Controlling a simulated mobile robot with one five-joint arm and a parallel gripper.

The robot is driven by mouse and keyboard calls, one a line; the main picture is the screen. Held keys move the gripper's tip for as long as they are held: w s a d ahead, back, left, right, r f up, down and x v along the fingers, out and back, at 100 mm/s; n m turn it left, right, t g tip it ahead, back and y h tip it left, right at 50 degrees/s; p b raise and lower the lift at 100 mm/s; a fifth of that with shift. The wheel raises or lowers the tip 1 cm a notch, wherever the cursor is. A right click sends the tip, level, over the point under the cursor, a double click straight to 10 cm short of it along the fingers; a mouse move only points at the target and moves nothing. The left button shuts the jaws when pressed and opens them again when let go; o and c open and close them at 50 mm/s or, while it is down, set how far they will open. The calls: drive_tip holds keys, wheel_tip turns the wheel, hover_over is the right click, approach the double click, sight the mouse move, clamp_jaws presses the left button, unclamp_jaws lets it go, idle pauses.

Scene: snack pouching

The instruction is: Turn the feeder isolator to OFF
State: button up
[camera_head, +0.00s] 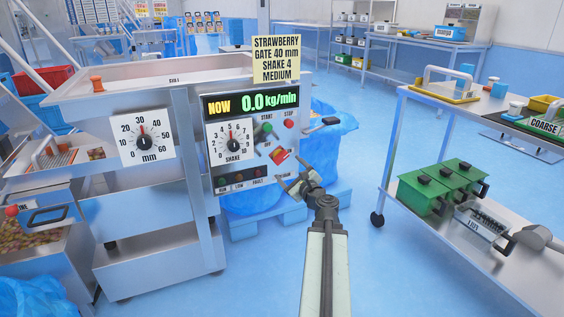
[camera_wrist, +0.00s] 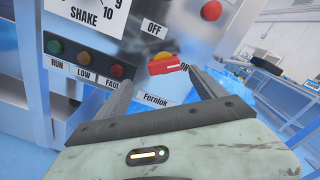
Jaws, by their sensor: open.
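The feeder isolator (camera_head: 280,156) is a red handle on a yellow disc at the lower right of the control panel. It also shows in the wrist view (camera_wrist: 168,66), its red handle lying roughly sideways toward the ON label at its right. The OFF label (camera_wrist: 154,28) is above it. My gripper (camera_head: 296,186) is open and empty, just below and right of the isolator in the head view. In the wrist view its two fingers (camera_wrist: 160,88) point at the panel, one either side of the isolator and apart from it.
The panel (camera_head: 217,188) also carries a shake dial (camera_head: 232,139), a green start button (camera_head: 267,127), a red stop button (camera_head: 289,124) and indicator lamps. A cart with green boxes (camera_head: 440,185) stands at right. Open blue floor lies between.

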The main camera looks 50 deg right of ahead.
sight(282, 159)
drive_tip(key=x, duration=0.7)
drive_tip(key=shift+w+d+r, duration=0.1)
drive_tip(key=shift+w+d, duration=0.1)
drive_tip(key=shift+d, duration=0.35)
drive_tip(key=c, duration=1.3)
drive_tip(key=shift+s+a, duration=0.1)
drive_tip(key=shift+a, duration=0.05)
drive_tip(key=shift+c, duration=0.3)
